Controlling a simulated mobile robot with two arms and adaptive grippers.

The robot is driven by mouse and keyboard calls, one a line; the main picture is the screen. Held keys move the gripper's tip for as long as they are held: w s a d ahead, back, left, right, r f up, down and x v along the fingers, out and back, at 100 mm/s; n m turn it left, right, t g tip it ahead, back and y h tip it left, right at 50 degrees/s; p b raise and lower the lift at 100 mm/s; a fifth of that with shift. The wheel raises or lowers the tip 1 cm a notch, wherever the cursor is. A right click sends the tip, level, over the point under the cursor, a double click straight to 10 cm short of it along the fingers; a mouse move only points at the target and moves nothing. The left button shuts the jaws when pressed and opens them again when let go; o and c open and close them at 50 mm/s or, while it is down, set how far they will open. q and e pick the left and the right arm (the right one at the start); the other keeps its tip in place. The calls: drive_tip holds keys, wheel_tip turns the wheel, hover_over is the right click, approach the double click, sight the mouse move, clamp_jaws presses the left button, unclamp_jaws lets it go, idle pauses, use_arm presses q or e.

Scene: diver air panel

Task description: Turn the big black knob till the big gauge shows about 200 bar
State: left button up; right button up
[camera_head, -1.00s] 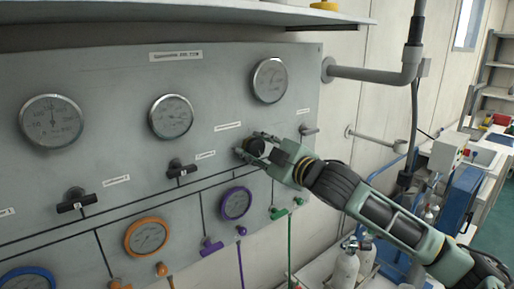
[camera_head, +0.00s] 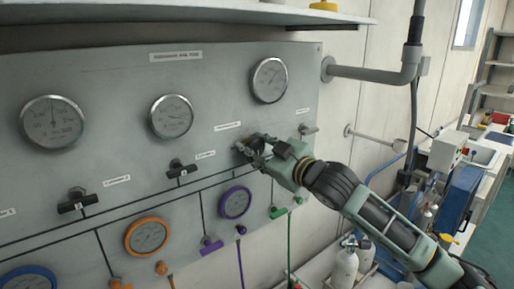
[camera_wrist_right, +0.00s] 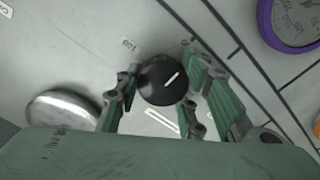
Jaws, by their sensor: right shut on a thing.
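The big black knob (camera_wrist_right: 163,80) with a white line on its face shows between the fingers in the wrist view. My right gripper (camera_head: 253,147) is shut on it, at the panel's right part; its fingers mostly hide the knob in the head view. Three large silver-rimmed gauges sit in the panel's top row: left (camera_head: 53,122), middle (camera_head: 171,116) and right (camera_head: 269,80). The right one is above the knob, its needle tilted up to the right. Their scales are too small to read, and I cannot tell which is the big gauge. My left gripper is not in view.
Below are an orange gauge (camera_head: 147,236), a purple gauge (camera_head: 236,203) and small coloured valves. A grey pipe (camera_head: 375,75) and a shelf (camera_head: 190,15) are near the panel's edges.

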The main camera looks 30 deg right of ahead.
drive_tip(key=shift+d+r, duration=0.1)
drive_tip(key=shift+r, duration=0.2)
drive_tip(key=o, duration=1.1)
drive_tip(key=shift+f, duration=0.1)
drive_tip(key=shift+f, duration=0.1)
drive_tip(key=shift+s+f, duration=0.1)
drive_tip(key=shift+s, duration=0.35)
drive_tip(key=s, duration=1.1)
drive_tip(key=shift+d, duration=0.45)
